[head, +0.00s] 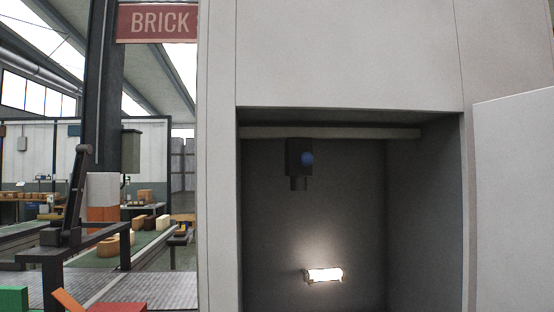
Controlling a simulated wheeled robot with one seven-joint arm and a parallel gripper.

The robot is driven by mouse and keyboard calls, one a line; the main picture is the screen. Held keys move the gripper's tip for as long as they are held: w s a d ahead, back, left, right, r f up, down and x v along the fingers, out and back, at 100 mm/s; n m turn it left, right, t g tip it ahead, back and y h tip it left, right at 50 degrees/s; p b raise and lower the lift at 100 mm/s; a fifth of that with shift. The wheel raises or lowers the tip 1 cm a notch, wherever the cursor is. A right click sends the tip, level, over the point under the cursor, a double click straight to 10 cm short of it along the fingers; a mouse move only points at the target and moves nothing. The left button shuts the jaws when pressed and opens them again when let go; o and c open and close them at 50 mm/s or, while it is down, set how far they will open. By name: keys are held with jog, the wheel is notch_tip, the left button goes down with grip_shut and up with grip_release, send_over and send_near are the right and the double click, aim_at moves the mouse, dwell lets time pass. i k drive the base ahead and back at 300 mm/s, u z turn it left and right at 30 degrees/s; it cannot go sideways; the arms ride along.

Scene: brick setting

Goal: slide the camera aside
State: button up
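The camera (299,158) is a small dark box with a blue round spot on its right side and a short lens barrel pointing down. It hangs from a pale horizontal rail (345,133) near the top of an open grey cabinet (220,200). It sits left of the middle of the rail, with bare rail to its right and a shorter stretch to its left. My gripper is not in view.
A cabinet door (515,200) stands open on the right. A lit lamp (324,275) glows low on the cabinet's back wall. Left of the cabinet are a conveyor with bricks, a dark post (101,90) and a red BRICK sign (158,22). The cabinet's inside is otherwise clear.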

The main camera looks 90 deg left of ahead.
aim_at(301, 157)
jog(key=k, duration=0.95)
jog(key=u, duration=2.05)
jog(key=i, duration=0.5)
jog(key=u, duration=0.05)
